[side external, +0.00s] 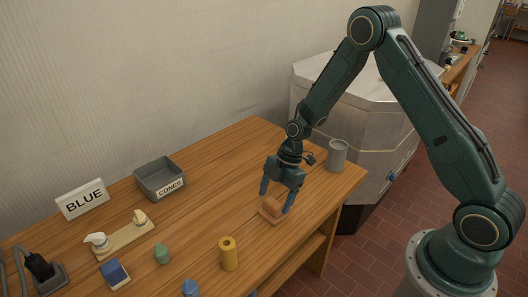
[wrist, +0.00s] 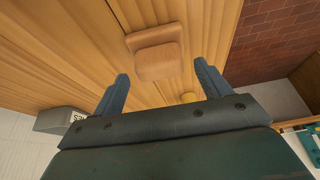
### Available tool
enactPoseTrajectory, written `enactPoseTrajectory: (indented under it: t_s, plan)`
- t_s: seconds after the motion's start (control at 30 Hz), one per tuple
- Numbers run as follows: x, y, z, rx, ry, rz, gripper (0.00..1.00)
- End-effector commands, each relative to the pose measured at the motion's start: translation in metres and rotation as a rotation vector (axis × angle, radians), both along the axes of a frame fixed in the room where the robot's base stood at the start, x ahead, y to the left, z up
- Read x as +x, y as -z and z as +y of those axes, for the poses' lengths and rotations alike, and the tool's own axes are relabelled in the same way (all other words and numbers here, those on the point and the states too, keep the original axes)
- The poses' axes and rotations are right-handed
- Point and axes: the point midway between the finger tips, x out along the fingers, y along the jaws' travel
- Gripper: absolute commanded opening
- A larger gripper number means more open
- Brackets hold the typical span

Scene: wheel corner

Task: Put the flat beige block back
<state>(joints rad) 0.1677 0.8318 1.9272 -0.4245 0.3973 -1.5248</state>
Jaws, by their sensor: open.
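A tan-orange block (side external: 271,213) lies on the wooden table near its right part. In the wrist view, a smaller squarish block (wrist: 158,62) shows with a flatter, wider piece (wrist: 154,34) beside or under it; I cannot tell if they are one body or two. None of these is plainly beige. My gripper (side external: 277,200) points down just over this block, its blue fingers apart. In the wrist view my gripper (wrist: 161,71) is open, with the squarish block between the fingertips and no clear contact. The fingers partly hide the block in the side view.
A grey cup (side external: 338,155) stands behind right.

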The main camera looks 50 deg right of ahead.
Motion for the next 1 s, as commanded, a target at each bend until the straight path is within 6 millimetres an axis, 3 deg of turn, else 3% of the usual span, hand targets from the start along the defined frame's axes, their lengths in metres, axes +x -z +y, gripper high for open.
enactPoseTrajectory:
  t_s: [0.6, 1.0]
  plan:
    - [-0.002, -0.088, -0.041, 0.0, 0.001, -0.004, 0.76]
    - [-0.004, -0.103, -0.047, 0.0, 0.0, 0.0, 0.76]
